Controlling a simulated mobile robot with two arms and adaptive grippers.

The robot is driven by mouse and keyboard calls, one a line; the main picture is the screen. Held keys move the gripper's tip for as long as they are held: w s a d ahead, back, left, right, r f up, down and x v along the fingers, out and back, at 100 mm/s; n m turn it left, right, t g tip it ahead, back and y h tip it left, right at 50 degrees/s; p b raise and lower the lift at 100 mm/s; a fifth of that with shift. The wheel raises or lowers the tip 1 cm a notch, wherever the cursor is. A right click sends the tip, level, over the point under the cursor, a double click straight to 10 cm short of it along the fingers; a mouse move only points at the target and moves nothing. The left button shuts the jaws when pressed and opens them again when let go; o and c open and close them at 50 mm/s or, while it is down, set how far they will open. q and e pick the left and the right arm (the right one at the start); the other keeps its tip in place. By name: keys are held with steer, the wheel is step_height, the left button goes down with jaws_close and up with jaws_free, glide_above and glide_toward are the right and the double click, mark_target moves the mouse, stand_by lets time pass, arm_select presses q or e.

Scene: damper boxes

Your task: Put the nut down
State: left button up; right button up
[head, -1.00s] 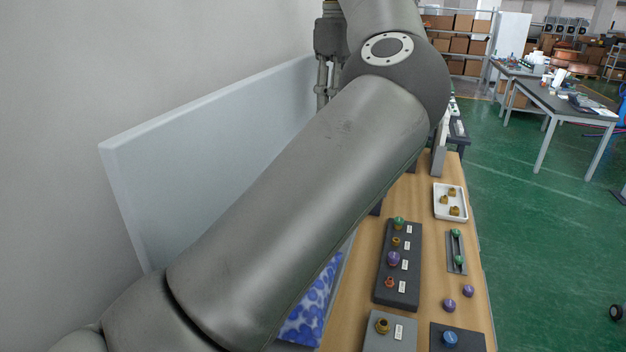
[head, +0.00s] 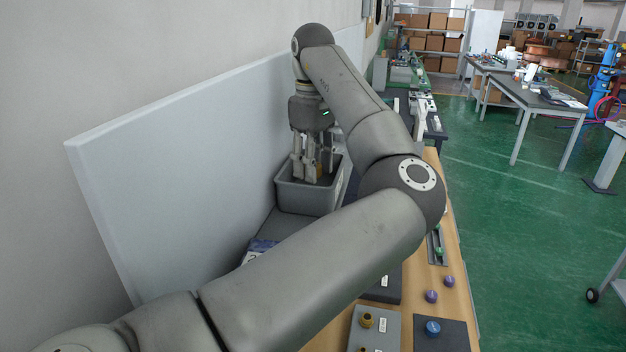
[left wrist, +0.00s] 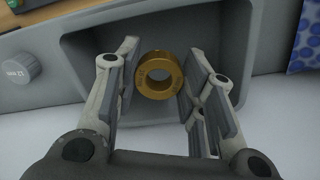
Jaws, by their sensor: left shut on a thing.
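The nut (left wrist: 159,75) is a brass-coloured ring, seen in the left wrist view between the two fingers of my left gripper (left wrist: 160,80). The gripper is shut on it. Beyond the nut is the inside of a grey bin (left wrist: 75,62). In the head view my left gripper (head: 315,178) points down into this grey bin (head: 300,199), with its fingertips at or below the rim. I cannot tell whether the nut touches the bin's floor. My right gripper is not in view.
A blue-patterned packet (left wrist: 306,40) lies beside the bin. A white panel (head: 170,170) stands close behind it. My arm hides much of the wooden bench (head: 458,312), which holds purple knobs (head: 449,281) and fitting blocks.

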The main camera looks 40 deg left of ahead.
arm_select(q)
steer(key=shift+f, duration=2)
steer(key=shift+f, duration=0.25)
steer(key=o, duration=1.1)
step_height(320, 180, up, 12)
steer(key=shift+r, duration=0.25)
steer(key=shift+f, duration=0.1)
